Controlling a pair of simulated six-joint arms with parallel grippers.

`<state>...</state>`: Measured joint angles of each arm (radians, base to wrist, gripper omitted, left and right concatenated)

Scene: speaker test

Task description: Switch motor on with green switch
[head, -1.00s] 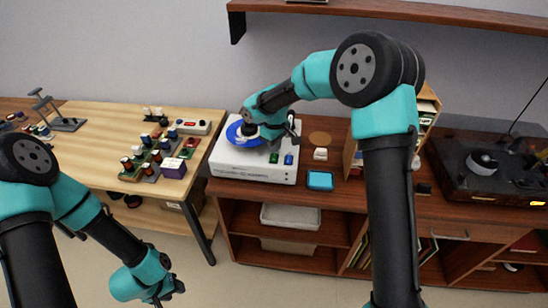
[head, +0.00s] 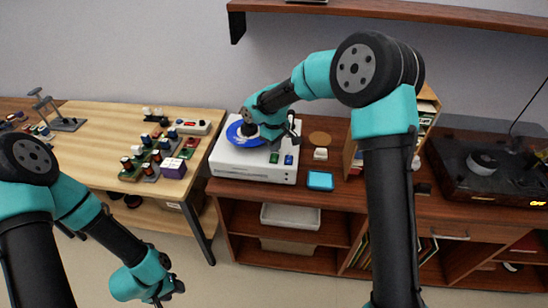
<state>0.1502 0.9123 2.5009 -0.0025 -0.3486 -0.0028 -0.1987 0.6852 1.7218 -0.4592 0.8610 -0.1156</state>
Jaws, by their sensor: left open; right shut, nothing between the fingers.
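A white box-shaped device (head: 245,170) with a blue disc (head: 240,137) on top stands on the brown cabinet. At its front right sit a green switch (head: 275,157) and a blue switch (head: 288,159). My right gripper (head: 287,138) is shut and empty, just above and behind these switches. The arm covers part of the disc, and I cannot tell whether the fingertips touch the device. My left gripper (head: 168,289) is open and empty, low in front of the wooden table, away from the device.
A wooden table (head: 100,180) at left holds several small coloured components and a purple-and-white box (head: 173,168). A blue tray-like item (head: 320,181) and a small white block (head: 321,154) lie right of the device. A turntable (head: 485,165) stands at far right.

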